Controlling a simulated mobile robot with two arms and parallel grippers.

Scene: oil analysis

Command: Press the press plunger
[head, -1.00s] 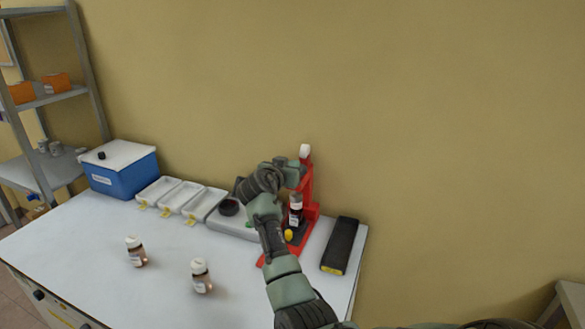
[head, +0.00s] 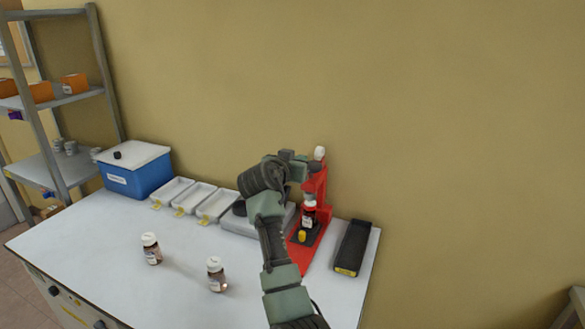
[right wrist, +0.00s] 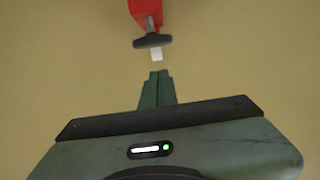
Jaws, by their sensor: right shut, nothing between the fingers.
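The red press (head: 322,190) stands upright at the back right of the white table, with a white knob (head: 319,153) on top. My left gripper is out of view.
Two brown bottles (head: 151,249) (head: 216,275) stand on the front of the table (head: 110,240). White trays (head: 214,206), a blue box (head: 138,178) and a grey device (head: 235,222) line the back.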

